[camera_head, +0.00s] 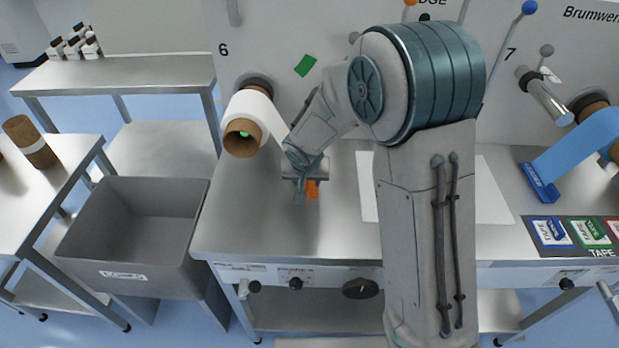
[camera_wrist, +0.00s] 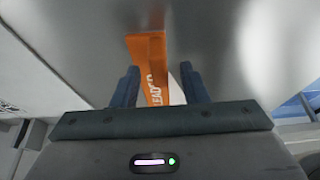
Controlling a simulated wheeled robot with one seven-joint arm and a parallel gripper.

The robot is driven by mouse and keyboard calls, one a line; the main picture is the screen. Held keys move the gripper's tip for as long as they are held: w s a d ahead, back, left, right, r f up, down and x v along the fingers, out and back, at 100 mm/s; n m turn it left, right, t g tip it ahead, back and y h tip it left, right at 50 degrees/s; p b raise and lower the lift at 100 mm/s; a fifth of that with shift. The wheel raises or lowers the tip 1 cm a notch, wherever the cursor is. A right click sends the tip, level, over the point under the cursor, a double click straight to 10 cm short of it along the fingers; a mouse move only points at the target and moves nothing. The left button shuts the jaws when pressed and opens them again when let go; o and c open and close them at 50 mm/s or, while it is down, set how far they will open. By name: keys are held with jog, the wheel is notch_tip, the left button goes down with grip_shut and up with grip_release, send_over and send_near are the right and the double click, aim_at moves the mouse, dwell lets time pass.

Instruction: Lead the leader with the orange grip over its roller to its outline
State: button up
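The orange grip, lettered LEADER, shows in the wrist view (camera_wrist: 150,68) between my two fingers. Its left edge is close to the left finger; a pale gap shows on the right, and I cannot tell whether both fingers touch it. In the head view a small part of the orange grip (camera_head: 312,188) shows beside my gripper (camera_head: 302,192), low over the steel bench. A white web (camera_head: 278,124) runs from the roll (camera_head: 252,108) down behind my wrist. The leader's roller and outline cannot be made out; my arm hides part of the bench.
A grey bin (camera_head: 135,225) stands left of the bench (camera_head: 235,225). A white sheet (camera_head: 490,195) lies on the bench, partly behind my arm. At the right are a blue web (camera_head: 575,150) with a blue bar (camera_head: 538,183) and a tape mat (camera_head: 575,252).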

grip_shut()
